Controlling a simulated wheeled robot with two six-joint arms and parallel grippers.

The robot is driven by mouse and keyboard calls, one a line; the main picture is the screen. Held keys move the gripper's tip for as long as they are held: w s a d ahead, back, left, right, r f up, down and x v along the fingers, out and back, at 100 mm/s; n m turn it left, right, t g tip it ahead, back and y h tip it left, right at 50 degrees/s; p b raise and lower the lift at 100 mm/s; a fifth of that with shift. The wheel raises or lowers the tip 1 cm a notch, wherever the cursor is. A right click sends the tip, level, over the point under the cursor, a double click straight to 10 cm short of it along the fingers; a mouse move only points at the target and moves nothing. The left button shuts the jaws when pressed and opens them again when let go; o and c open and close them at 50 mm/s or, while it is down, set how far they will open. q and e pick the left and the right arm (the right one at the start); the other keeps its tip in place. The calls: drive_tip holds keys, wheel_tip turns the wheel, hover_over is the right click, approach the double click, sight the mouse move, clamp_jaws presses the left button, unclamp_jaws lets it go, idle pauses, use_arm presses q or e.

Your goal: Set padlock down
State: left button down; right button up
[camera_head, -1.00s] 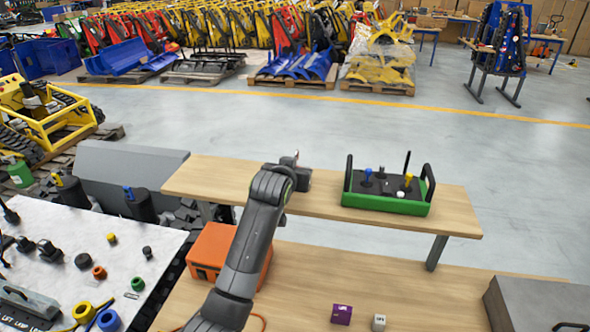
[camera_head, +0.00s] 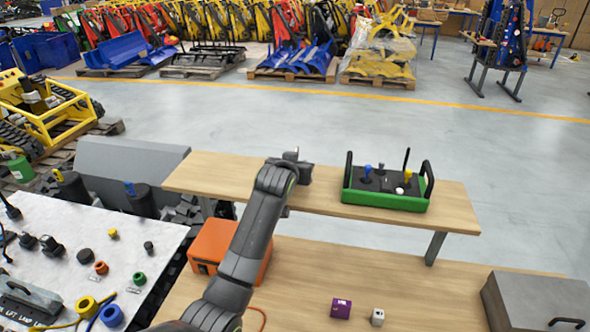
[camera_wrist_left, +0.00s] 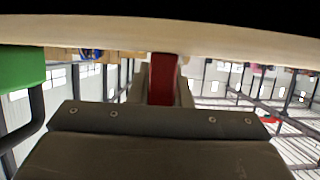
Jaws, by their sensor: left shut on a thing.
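My left gripper (camera_head: 297,162) is over the left half of the raised wooden shelf (camera_head: 225,178), with my arm reaching up to it from below. In the left wrist view my left gripper (camera_wrist_left: 163,92) is shut on a red thing (camera_wrist_left: 163,78), which I take to be the padlock. Only a plain red face shows, close by the pale wooden edge; I cannot tell if it touches the wood. In the head view the padlock is hidden by my gripper and wrist. My right gripper is in neither view.
A green control box with black handles (camera_head: 385,199) stands on the shelf to the right. The shelf between gripper and control box is clear.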

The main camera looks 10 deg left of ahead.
sight(297, 148)
use_arm(q)
wheel_tip(297, 148, up, 9)
drive_tip(key=b, duration=0.2)
drive_tip(key=shift+b, duration=0.4)
drive_tip(key=shift+s+r, duration=0.1)
drive_tip(key=shift+r, duration=0.1)
drive_tip(key=shift+s+a, duration=0.1)
drive_tip(key=shift+s, duration=0.3)
drive_tip(key=s+a+f+b, duration=0.1)
drive_tip(key=s+a+f, duration=0.1)
drive_tip(key=s, duration=0.9)
drive_tip(key=s+a+f+b, duration=0.1)
drive_tip(key=s+a+f, duration=0.1)
drive_tip(key=s, duration=0.9)
drive_tip(key=shift+a+n+y+b, duration=0.3)
drive_tip(key=shift+a+y+b, duration=0.1)
drive_tip(key=shift+a, duration=0.1)
